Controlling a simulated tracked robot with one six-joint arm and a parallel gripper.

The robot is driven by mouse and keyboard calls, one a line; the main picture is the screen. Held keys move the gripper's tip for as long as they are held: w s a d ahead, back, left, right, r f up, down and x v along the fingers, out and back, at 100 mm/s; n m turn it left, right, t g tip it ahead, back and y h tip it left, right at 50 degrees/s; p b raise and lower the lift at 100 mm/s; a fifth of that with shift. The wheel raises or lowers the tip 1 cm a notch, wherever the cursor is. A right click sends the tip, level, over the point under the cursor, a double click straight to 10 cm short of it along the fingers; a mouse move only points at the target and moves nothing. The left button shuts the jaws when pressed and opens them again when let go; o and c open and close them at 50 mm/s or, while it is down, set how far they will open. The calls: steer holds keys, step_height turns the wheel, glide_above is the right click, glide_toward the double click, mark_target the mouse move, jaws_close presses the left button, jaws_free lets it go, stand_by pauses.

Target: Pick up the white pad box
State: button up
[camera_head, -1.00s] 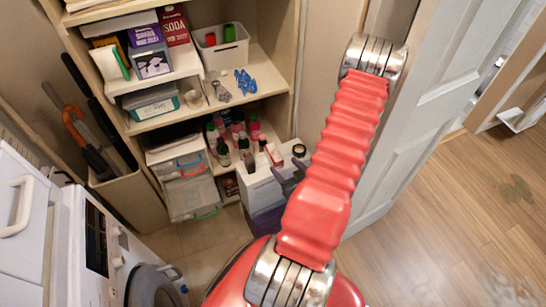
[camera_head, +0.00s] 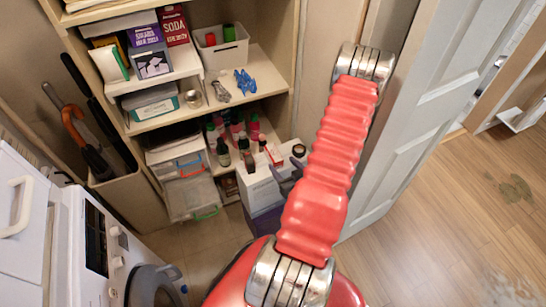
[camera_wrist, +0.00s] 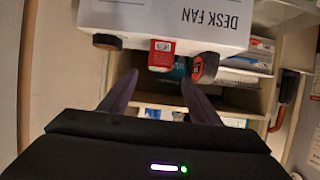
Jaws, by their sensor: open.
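No box can be read as a pad box, so I cannot tell which one it is. A white box with a teal band (camera_head: 155,109) lies on the middle shelf. A small red-and-white box (camera_head: 274,155) stands on a large white desk fan box (camera_head: 261,186); both show in the wrist view, the small box (camera_wrist: 162,52) beyond my fingertips and the fan box (camera_wrist: 180,22) at the top. My gripper (camera_wrist: 160,78) is open, with nothing visibly held between its two dark fingers. In the head view its fingers (camera_head: 290,180) are partly hidden by my red arm.
The shelf unit (camera_head: 267,75) holds a white basket (camera_head: 222,50), blue clips (camera_head: 244,81) and purple and red boxes. Several bottles (camera_head: 223,152) crowd the lower shelf. A washing machine (camera_head: 85,245) stands left and a white door (camera_head: 425,105) right.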

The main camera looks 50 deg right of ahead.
mark_target(274, 154)
steer(key=shift+x, duration=2.6)
steer(key=shift+w+d, duration=0.1)
steer(key=shift+x, duration=2.45)
steer(key=shift+d, duration=0.1)
steer(key=shift+c, duration=0.6)
steer(key=c, duration=1)
steer(key=shift+r, duration=0.2)
steer(key=shift+r, duration=4.85)
